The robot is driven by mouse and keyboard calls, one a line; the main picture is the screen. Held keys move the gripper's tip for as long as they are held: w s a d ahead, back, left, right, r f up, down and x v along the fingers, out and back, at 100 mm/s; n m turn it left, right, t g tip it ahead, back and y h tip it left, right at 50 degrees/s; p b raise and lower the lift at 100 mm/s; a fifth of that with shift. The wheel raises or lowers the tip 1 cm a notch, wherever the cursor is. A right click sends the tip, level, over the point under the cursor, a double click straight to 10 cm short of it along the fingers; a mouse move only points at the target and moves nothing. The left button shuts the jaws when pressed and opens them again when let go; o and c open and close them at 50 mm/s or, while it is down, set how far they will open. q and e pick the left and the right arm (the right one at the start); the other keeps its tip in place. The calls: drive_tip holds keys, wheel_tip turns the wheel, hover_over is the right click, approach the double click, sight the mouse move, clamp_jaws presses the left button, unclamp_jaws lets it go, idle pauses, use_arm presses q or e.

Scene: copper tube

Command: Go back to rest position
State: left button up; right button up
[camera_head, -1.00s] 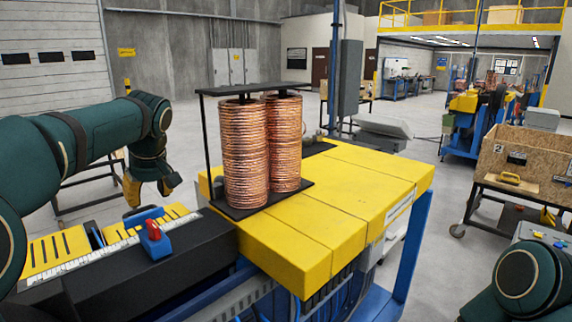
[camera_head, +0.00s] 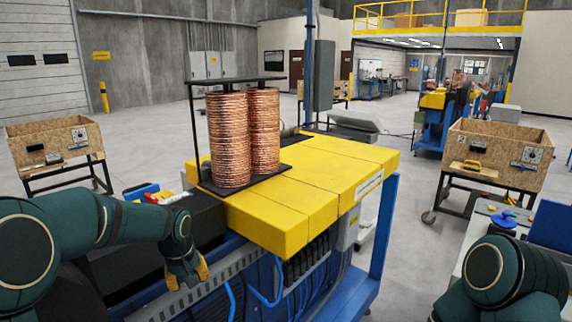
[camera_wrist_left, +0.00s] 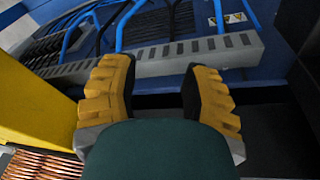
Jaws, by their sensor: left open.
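My left gripper (camera_head: 188,273) hangs low in front of the blue machine side, below the yellow top and left of it in the head view. In the left wrist view its two yellow fingers (camera_wrist_left: 160,88) are apart with nothing between them. Part of my right arm shows at the lower right of the head view; its gripper is out of view. Two copper coils, a left one (camera_head: 228,140) and a right one (camera_head: 264,130), stand on a black rack on the yellow machine top (camera_head: 300,200). Copper (camera_wrist_left: 40,165) also shows in the left wrist view's lower left corner.
A grey slotted rail (camera_wrist_left: 170,58) and blue hoses lie close to the left gripper. A wooden crate on a stand (camera_head: 55,142) is at left, another crate (camera_head: 497,155) at right. A small bench with a blue part (camera_head: 503,219) is near my right arm.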

use_arm(q)
drive_tip(key=s+d+f+m+h+b, duration=0.1)
drive_tip(key=s+d+f, duration=0.2)
drive_tip(key=f, duration=0.4)
drive_tip(key=s+d+f+m+h+b, duration=0.1)
drive_tip(key=s+d+f, duration=0.25)
drive_tip(key=f, duration=0.35)
drive_tip(key=s+d+f+h+b, duration=0.1)
drive_tip(key=s+d+f, duration=0.1)
drive_tip(key=s+f, duration=0.35)
drive_tip(key=s+d+f+m+h+b, duration=0.1)
drive_tip(key=s+d+f, duration=0.4)
drive_tip(key=s+f, duration=0.6)
drive_tip(key=s, duration=0.2)
drive_tip(key=shift+s+f+g+b, duration=0.25)
drive_tip(key=shift+s+g+b, duration=0.05)
drive_tip(key=shift+b, duration=0.1)
